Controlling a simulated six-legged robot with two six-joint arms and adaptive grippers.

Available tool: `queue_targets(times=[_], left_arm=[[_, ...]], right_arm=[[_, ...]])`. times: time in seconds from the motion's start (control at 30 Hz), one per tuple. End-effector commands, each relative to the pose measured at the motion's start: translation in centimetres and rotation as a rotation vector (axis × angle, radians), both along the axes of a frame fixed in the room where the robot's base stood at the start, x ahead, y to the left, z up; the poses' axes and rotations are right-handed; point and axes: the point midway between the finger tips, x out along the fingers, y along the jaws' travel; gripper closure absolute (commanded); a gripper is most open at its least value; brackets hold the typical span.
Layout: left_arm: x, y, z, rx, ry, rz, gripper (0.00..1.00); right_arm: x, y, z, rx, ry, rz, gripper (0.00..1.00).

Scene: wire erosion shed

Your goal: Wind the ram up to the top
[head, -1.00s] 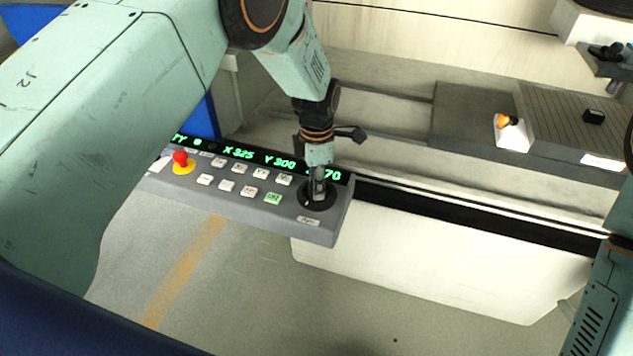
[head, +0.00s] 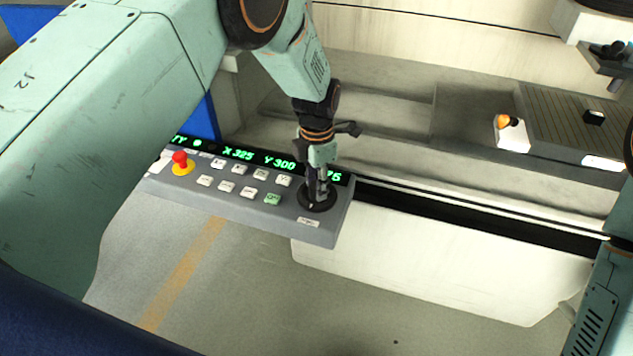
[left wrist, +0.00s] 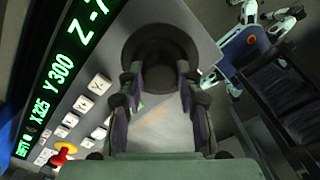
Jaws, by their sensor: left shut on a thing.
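The grey control panel (head: 240,215) has a green-lit display (head: 260,160) that reads X 325, Y 300 and, partly behind my gripper, a number ending in 76. In the left wrist view the Z line begins with -7 and is cut off. A round black joystick base (head: 330,203) sits at the panel's right end. My left gripper (head: 318,196) points down at it, shut on the joystick. In the left wrist view its fingers (left wrist: 160,76) stand either side of the dark stick, over the base (left wrist: 160,45). My right gripper is not in view.
A red stop button (head: 180,158) on yellow and several pale keys are left of the joystick. Behind lies the machine's bed with a grey ribbed block (head: 560,135) and an orange-topped white piece (head: 509,132). A white machine part (head: 590,27) hangs at upper right.

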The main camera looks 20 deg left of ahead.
Motion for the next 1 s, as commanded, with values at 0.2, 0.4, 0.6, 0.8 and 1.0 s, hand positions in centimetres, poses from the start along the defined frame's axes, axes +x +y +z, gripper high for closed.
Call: queue_targets(times=[0.2, 0.4, 0.6, 0.8, 1.0], left_arm=[[0.5, 0.0, 0.4, -0.002, -0.016, 0.001, 0.54], [0.3, 0.0, 0.2, -0.002, -0.008, 0.0, 0.43], [0.2, 0.0, 0.1, -0.001, -0.005, 0.0, 0.43], [0.2, 0.0, 1.6, -0.001, -0.006, -0.001, 0.43], [0.2, 0.0, 5.7, -0.001, -0.009, -0.001, 0.43]], right_arm=[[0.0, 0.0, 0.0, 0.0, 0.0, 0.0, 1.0], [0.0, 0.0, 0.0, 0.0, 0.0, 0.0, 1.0], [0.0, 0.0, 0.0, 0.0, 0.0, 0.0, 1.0], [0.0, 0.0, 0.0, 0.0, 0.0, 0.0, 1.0], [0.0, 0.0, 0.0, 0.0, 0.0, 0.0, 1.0]])
